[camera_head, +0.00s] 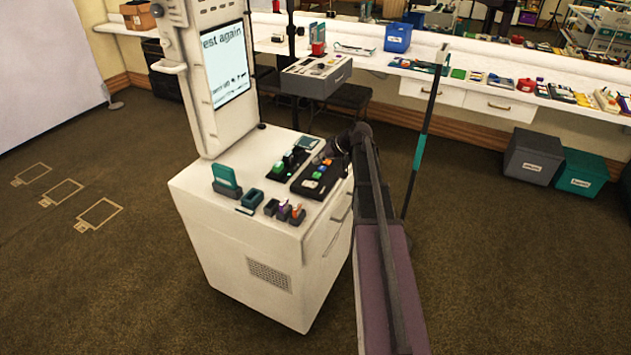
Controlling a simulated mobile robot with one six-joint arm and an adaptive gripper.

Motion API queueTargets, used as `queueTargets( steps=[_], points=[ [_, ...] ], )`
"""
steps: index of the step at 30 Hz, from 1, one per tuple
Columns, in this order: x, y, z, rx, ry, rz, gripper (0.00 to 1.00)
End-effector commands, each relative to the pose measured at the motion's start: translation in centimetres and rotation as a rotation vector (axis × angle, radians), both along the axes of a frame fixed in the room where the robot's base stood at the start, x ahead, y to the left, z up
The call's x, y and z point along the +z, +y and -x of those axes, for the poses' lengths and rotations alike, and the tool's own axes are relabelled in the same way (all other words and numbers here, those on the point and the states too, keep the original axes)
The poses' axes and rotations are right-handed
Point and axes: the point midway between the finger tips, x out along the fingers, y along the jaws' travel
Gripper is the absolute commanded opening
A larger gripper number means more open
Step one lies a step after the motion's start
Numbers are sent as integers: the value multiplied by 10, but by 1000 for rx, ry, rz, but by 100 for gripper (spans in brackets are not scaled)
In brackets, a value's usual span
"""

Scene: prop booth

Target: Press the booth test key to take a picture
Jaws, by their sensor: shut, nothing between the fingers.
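A white booth console (245,225) stands in the middle of the floor. On its top, at the right, is a dark key panel (305,186) with small coloured keys in green, blue, orange and yellow. I cannot read which one is the test key. My arm comes up from the lower right, and my gripper (334,150) is at its far end, over or just beside the far right end of the panel. It is small and dark, shut and empty. I cannot tell whether it touches the panel. The booth screen (226,65) shows text ending in "est again".
A teal holder (226,181) and several small dark blocks stand on the console's front left. A thin dark pole (424,140) with a teal band stands right of my arm. A long white counter with props runs behind.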

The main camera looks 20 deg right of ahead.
Motion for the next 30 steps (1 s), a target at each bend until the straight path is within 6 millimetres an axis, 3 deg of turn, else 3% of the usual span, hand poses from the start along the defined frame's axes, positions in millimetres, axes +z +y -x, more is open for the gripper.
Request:
queueTargets(
  steps=[3, 12, 30],
  points=[
    [-14, 0, 0, 0, 0, 0, 0],
    [-30, 0, 0, 0, 0, 0, 0],
    [-32, -1, 0, -2, 0, 0, 0]
  ],
)
